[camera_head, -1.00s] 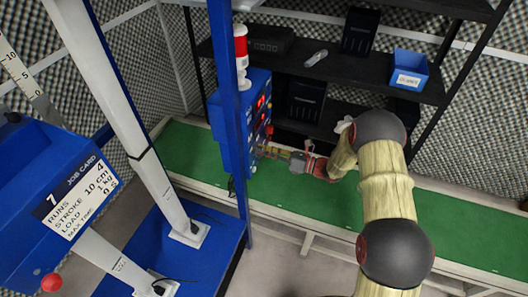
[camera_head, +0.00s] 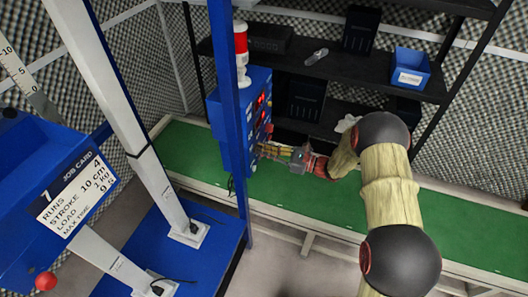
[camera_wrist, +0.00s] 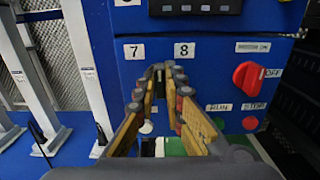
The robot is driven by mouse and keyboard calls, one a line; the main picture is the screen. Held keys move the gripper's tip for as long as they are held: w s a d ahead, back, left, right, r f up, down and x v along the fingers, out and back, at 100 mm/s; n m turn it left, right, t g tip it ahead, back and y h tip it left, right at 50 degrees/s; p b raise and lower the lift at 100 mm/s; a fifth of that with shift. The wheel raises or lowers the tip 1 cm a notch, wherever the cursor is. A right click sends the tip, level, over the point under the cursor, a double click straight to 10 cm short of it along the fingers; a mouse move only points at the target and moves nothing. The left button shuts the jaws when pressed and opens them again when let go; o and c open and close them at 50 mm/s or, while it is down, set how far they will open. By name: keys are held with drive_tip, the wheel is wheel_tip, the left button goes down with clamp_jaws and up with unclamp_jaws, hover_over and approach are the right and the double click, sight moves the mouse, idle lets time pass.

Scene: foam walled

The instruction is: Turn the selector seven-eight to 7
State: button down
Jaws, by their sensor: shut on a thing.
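The blue control panel (camera_wrist: 215,60) fills much of the wrist view, with the labels 7 (camera_wrist: 134,51) and 8 (camera_wrist: 184,50) side by side. My gripper (camera_wrist: 158,76) has its fingertips closed together at the panel, just below and between these labels. It is shut on the selector seven-eight, which the fingertips mostly hide. I cannot tell which number its pointer faces. In the head view, my gripper (camera_head: 262,150) reaches the right face of the blue control box (camera_head: 240,120) from the right.
A red knob (camera_wrist: 248,77) labelled OFF sits right of my fingers, with a red button (camera_wrist: 250,122) below it. A blue post (camera_head: 232,110) stands in front of the box. The green bench top (camera_head: 300,195) is clear below my arm.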

drive_tip(key=n+b, duration=0.2)
drive_tip(key=n, duration=0.3)
drive_tip(key=shift+s+f+n, duration=0.1)
drive_tip(key=shift+f+n, duration=0.05)
drive_tip(key=shift+n, duration=0.15)
idle(0.4)
drive_tip(key=c, duration=1.9)
unclamp_jaws()
drive_tip(key=v, duration=1.2)
